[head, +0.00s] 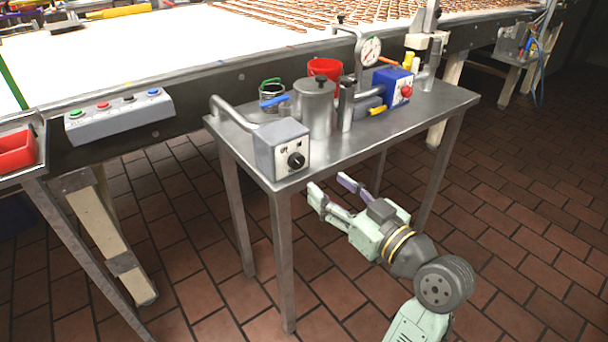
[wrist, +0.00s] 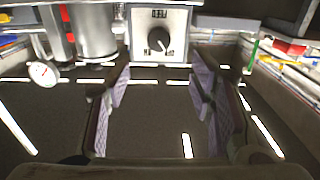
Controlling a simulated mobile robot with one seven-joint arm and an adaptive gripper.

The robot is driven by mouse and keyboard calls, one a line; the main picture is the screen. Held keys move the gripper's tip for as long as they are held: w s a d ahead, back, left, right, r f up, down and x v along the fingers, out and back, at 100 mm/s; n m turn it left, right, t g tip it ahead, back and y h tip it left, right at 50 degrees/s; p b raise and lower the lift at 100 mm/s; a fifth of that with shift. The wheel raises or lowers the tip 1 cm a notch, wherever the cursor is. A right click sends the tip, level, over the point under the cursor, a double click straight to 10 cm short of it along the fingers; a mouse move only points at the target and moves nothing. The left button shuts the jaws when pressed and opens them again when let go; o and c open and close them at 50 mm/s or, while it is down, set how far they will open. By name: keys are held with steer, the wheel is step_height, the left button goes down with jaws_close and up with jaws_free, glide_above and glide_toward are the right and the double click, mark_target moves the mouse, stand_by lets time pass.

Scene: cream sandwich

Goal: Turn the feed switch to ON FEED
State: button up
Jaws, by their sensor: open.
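The feed switch is a black round knob (head: 296,160) on the front of a grey box (head: 267,151) at the near left corner of the metal table. In the wrist view the knob (wrist: 158,40) sits at the top centre on the pale box face, with a small dark label above it. The knob's pointer looks tilted; its setting is too small to read. My gripper (head: 328,189) is open and empty, in front of the table to the right of the box and apart from the knob. In the wrist view its two fingers (wrist: 163,90) stand wide apart below the knob.
The metal table (head: 365,145) also bears a steel canister (head: 314,108), a red container (head: 325,68), a pressure gauge (head: 370,50) and a blue box with a red knob (head: 392,90). A button panel (head: 118,115) is at the left. The floor before the table is clear.

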mark_target(299, 163)
steer(key=p+x, duration=0.2)
steer(key=x, duration=0.8)
steer(key=shift+w+f+p, duration=0.15)
steer(key=shift+w+p, duration=0.05)
steer(key=shift+p, duration=0.1)
steer(key=shift+c, duration=0.3)
steer(key=c, duration=1.1)
